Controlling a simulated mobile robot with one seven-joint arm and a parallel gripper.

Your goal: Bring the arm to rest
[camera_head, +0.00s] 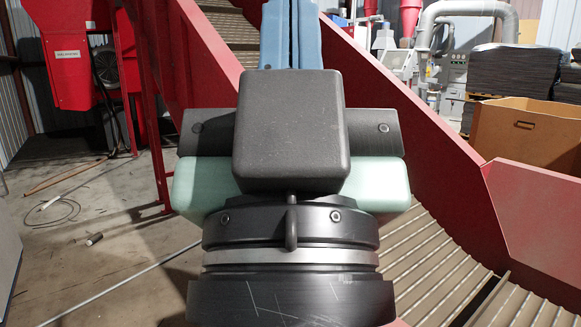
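My gripper (292,28) fills the middle of the head view, seen from behind its wrist. Its dark housing, pale green side parts and round black flange are in front. The two blue fingers point up and away, side by side with only a thin line between them, so it looks shut. I see nothing held between them. The fingertips run to the top edge of the picture, so their ends are not fully seen. The gripper stands in front of a red-sided conveyor (437,165) and hides part of it.
The slatted conveyor bed (437,262) runs below on the right. A cardboard box (527,133) stands beyond the red wall. A red machine (68,60) stands at the back left. A thin cable (58,212) and a small dark piece (94,239) lie on the open concrete floor at left.

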